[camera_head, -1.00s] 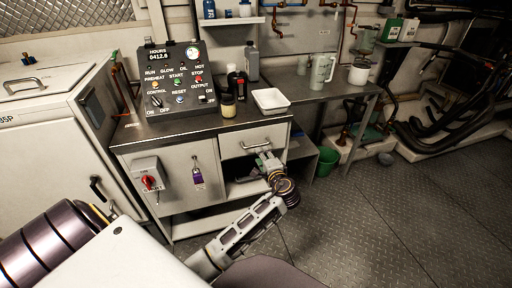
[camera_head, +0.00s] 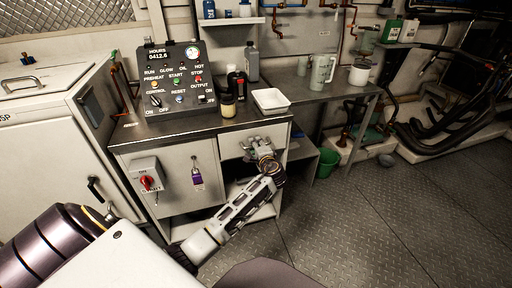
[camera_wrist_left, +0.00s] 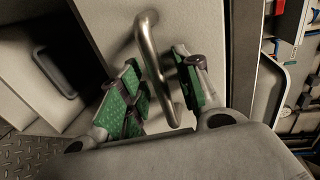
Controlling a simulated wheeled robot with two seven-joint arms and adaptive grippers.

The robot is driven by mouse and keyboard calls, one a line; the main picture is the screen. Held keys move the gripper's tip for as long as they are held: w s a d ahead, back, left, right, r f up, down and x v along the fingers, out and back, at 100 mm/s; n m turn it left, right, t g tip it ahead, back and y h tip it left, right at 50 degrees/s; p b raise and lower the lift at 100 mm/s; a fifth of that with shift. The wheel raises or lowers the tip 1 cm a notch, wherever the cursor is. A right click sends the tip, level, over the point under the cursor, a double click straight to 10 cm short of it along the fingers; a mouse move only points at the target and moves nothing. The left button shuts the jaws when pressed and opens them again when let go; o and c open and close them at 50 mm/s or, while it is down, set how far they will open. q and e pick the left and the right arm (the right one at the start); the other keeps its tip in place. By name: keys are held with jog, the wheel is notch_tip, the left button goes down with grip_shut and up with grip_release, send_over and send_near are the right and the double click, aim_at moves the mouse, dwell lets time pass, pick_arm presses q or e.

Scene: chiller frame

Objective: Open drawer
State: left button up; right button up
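The drawer (camera_head: 230,150) is at the upper right of the grey cabinet under the worktop, and its front looks flush with the cabinet. Its metal bar handle is mostly hidden by my gripper in the head view. In the left wrist view the curved handle (camera_wrist_left: 151,52) runs between the green-padded fingers of my left gripper (camera_wrist_left: 158,92). The fingers stand apart on both sides of the handle, with gaps visible. In the head view my left gripper (camera_head: 260,144) is at the drawer front. My right gripper is in neither view.
The worktop (camera_head: 200,122) carries a control panel (camera_head: 178,80), a white tray (camera_head: 270,101) and bottles. A red switch (camera_head: 147,182) and a purple padlock (camera_head: 196,178) are on the cabinet front. An open shelf space lies below the drawer.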

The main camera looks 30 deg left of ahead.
pick_arm(q)
grip_shut()
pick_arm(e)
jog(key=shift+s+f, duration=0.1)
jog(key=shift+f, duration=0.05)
pick_arm(q)
jog(key=shift+s, duration=0.1)
